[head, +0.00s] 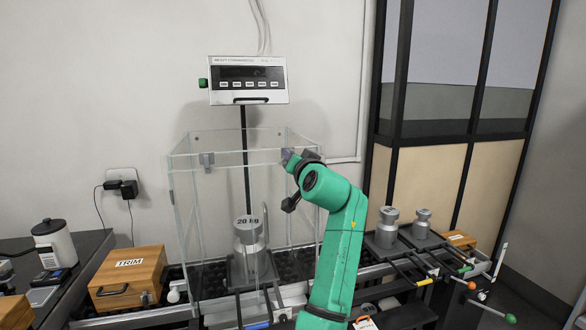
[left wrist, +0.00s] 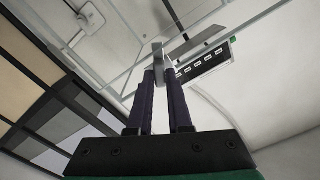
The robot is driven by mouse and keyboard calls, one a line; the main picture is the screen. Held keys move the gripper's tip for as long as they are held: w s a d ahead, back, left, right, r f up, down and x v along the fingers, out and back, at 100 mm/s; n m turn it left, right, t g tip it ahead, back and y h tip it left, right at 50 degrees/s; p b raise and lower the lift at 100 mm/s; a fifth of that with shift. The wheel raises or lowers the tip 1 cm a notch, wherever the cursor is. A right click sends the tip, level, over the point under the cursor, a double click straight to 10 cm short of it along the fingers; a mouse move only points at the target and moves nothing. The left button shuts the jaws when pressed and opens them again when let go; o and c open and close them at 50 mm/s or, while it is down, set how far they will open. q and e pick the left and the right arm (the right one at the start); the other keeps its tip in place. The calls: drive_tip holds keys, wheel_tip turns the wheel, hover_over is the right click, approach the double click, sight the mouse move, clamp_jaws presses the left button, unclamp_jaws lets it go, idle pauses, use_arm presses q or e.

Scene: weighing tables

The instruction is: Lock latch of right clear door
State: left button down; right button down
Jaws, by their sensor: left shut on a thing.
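A clear weighing enclosure (head: 183,205) stands around a silver weight marked 20 KG (head: 250,250). Its clear panels are hard to tell apart, so the exact edges of the right door are unclear. My left gripper (head: 289,159) is at the enclosure's upper right edge. In the left wrist view its two dark fingers (left wrist: 158,72) close on a small grey latch piece (left wrist: 158,52) at their tips. Whether the latch is locked cannot be told. Another grey latch (head: 207,160) sits at the upper left of the enclosure. My right gripper is out of view.
A scale display (head: 247,80) stands on a post behind the enclosure; it also shows in the left wrist view (left wrist: 203,62). A wooden TRIM box (head: 128,278) is at left. More weights (head: 387,228) stand at right. A dark-framed partition (head: 400,110) rises behind them.

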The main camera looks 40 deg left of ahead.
use_arm(q)
drive_tip(key=shift+f+n+b, duration=0.15)
drive_tip(key=shift+n+b, duration=0.65)
drive_tip(key=shift+n, duration=0.65)
drive_tip(key=shift+f+n+b, duration=0.15)
drive_tip(key=shift+n+b, duration=0.6)
drive_tip(key=shift+n, duration=0.7)
drive_tip(key=c, duration=0.8)
unclamp_jaws()
drive_tip(key=shift+a, duration=0.15)
drive_tip(key=shift+c, duration=0.2)
drive_tip(key=shift+r, duration=0.1)
